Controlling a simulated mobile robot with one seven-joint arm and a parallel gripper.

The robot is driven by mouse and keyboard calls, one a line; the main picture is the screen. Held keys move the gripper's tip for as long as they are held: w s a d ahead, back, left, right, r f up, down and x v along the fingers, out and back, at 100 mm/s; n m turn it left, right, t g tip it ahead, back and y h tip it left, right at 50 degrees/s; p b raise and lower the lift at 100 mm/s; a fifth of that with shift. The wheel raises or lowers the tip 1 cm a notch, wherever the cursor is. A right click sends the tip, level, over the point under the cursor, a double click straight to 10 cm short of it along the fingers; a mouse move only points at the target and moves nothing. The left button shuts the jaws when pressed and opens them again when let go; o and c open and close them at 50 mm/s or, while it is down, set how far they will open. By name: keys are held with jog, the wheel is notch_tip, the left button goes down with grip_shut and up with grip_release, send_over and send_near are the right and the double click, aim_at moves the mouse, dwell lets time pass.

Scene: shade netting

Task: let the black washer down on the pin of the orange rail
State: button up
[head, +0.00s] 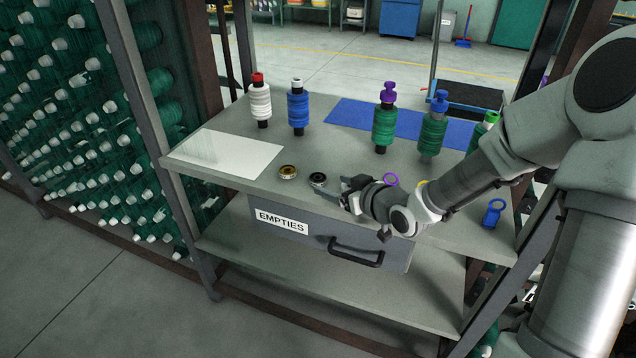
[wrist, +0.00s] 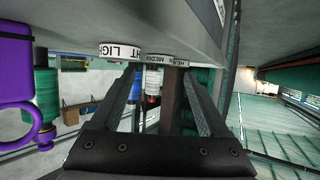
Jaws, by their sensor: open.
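A small black round piece (head: 317,180) with a pale centre lies on the grey bench; it may be the black washer, but I cannot tell. A similar gold-coloured round piece (head: 288,172) lies to its left. I see no orange rail and no pin in either view. My gripper (head: 344,193) is low over the front of the bench, just right of the black piece and apart from it. In the wrist view my gripper (wrist: 160,76) has its two fingers spread, with nothing held between them. Small discs with lettered labels (wrist: 122,50) show beyond the fingertips.
Spools stand along the back: white (head: 260,102), blue (head: 298,107) and green (head: 384,128). A white sheet (head: 226,153) and a blue mat (head: 360,118) lie flat. A purple ring (head: 391,180) and a blue ringed piece (head: 493,213) are near my arm. A drawer marked EMPTIES (head: 310,243) hangs below.

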aim_at(315, 178)
jog(key=b+x, duration=0.1)
jog(key=x, duration=0.4)
jog(key=shift+r+b, duration=0.1)
jog(key=shift+b, duration=0.25)
grip_shut()
